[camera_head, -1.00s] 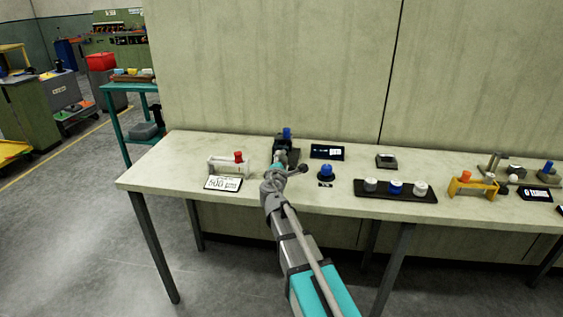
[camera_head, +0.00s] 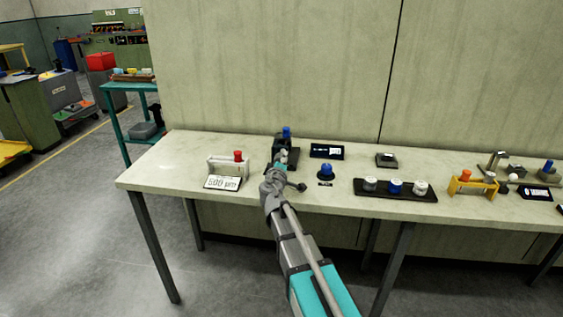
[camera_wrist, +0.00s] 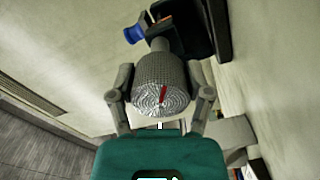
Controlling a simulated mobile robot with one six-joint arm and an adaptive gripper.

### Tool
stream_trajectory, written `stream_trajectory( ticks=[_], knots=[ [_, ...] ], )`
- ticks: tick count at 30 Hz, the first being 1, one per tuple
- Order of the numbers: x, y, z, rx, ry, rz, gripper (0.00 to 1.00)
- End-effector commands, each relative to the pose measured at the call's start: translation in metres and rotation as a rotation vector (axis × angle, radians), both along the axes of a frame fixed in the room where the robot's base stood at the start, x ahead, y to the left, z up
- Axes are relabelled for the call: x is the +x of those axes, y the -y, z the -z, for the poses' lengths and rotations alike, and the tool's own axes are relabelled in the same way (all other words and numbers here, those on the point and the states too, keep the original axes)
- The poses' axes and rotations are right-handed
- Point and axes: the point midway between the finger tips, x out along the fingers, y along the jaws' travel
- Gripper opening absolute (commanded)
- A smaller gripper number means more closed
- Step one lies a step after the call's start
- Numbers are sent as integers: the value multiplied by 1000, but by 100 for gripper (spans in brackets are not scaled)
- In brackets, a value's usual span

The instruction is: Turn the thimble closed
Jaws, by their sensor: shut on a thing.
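The thimble (camera_wrist: 160,82) is a grey knurled cylinder with a red mark on its near end face. In the wrist view it sits between the two fingers of my gripper (camera_wrist: 160,92), which is shut on it from both sides. Behind it, a thinner grey sleeve leads to a dark body (camera_wrist: 187,28) with a blue knob (camera_wrist: 132,34). In the head view this device shows as a dark block (camera_head: 282,143) with a blue top (camera_head: 287,132), and my gripper (camera_head: 283,161) is in front of it. My wrist hides the thimble there.
On the pale bench (camera_head: 155,170), a grey holder with a red knob (camera_head: 238,156) and a 500 µm sign (camera_head: 223,183) stand left. A blue knob (camera_head: 326,172) and a dark tray (camera_head: 372,192) with three knobs stand right. The wall (camera_head: 270,70) is close behind.

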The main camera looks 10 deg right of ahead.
Motion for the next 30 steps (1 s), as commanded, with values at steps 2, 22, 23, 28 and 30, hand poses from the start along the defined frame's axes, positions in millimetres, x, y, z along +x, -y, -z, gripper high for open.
stream_trajectory(
  ticks=[2, 22, 23, 28, 30],
  knots=[
    [0, 1, 0, 29, 9, 3, 17],
    [0, 1, 0, 72, 23, 3, 79],
    [0, 1, 0, 72, 23, 3, 85],
    [0, 1, 0, 72, 24, 2, 99],
    [0, 0, 0, 72, 24, 2, 99]
  ],
)
